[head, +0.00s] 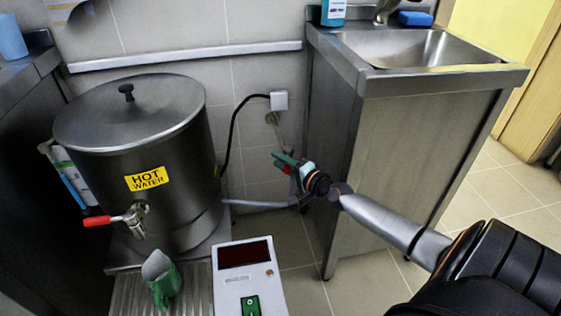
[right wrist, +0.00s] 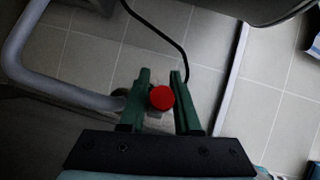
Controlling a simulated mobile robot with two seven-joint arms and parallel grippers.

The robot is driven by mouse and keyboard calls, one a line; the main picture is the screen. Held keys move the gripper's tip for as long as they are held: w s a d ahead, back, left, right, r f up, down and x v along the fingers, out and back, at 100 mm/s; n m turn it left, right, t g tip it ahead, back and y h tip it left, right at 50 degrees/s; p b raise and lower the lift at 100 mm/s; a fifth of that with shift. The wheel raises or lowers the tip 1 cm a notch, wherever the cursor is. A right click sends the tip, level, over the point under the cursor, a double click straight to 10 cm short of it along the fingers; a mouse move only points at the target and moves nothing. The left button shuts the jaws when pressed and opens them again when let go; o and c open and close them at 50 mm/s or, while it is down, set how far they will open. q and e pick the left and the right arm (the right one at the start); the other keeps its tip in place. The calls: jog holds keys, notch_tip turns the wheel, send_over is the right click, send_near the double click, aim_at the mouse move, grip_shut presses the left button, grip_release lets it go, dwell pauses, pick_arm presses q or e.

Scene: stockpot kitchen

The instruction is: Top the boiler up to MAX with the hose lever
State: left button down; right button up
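The steel boiler (head: 140,150) with a yellow HOT WATER label stands at the left, its lid on. A sight tube (head: 70,180) with blue in it shows on its left side; no MAX mark is readable. A grey hose (head: 255,203) runs from its base towards the sink cabinet and also shows in the right wrist view (right wrist: 25,50). My right gripper (head: 284,160) is at the hose lever, whose round red end (right wrist: 161,98) sits between the green fingers in the right wrist view. My left gripper is out of view.
A white box (head: 250,285) with a green switch stands in front. The sink cabinet (head: 400,140) is right of my right gripper. A black cable (head: 231,135) hangs behind.

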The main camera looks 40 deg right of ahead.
grip_shut()
dwell(1.2)
